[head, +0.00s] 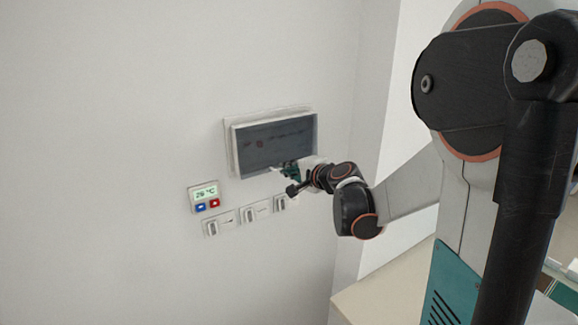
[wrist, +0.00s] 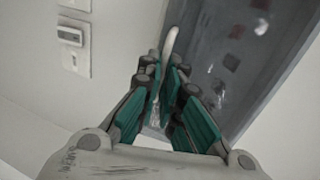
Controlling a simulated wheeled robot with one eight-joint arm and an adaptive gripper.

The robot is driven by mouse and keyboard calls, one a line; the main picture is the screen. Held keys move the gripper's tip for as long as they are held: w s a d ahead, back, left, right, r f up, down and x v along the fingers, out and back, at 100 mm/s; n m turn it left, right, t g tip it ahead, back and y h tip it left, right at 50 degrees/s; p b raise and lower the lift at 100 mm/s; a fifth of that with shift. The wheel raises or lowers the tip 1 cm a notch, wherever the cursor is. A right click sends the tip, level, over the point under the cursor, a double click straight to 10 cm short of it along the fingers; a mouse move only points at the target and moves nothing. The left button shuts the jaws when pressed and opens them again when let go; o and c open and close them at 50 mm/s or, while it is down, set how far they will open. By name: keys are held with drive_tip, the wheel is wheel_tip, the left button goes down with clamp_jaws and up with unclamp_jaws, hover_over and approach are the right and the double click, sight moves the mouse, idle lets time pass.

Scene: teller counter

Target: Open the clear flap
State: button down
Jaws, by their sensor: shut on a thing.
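The clear flap (head: 275,145) is a smoky grey, see-through panel on a white wall box (head: 229,150). Dark and reddish shapes show behind it. It appears close to the box front; I cannot tell whether there is a gap. In the wrist view the flap (wrist: 240,55) fills the upper right. My gripper (head: 288,172) is at the flap's lower edge, with teal finger pads. In the wrist view my gripper (wrist: 167,85) is shut on a pale curved handle (wrist: 170,42), whose far end sticks out beyond the fingers. The gripped part is hidden.
A thermostat (head: 205,197) with a green display, a blue and a red button is on the wall at the lower left of the box. A row of white switches (head: 248,215) runs below the box, near my wrist. A pale counter (head: 385,295) is at the lower right.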

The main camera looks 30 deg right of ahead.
drive_tip(key=s+r+g+p, duration=0.4)
drive_tip(key=r+g+p, duration=0.2)
drive_tip(key=r, duration=0.2)
drive_tip(key=s+r+g+p, duration=0.4)
drive_tip(key=r+g, duration=0.3)
drive_tip(key=r, duration=0.2)
drive_tip(key=shift+s+d+h+p, duration=0.15)
drive_tip(key=shift+s+h+p, duration=0.15)
drive_tip(key=shift+p, duration=0.6)
drive_tip(key=c, duration=1.8)
unclamp_jaws()
drive_tip(key=shift+w, duration=0.2)
drive_tip(key=shift+g, duration=0.3)
drive_tip(key=r, duration=0.8)
drive_tip(key=s+r, duration=0.1)
drive_tip(key=r, duration=0.2)
drive_tip(key=shift+s+r, duration=0.1)
drive_tip(key=shift+r, duration=0.3)
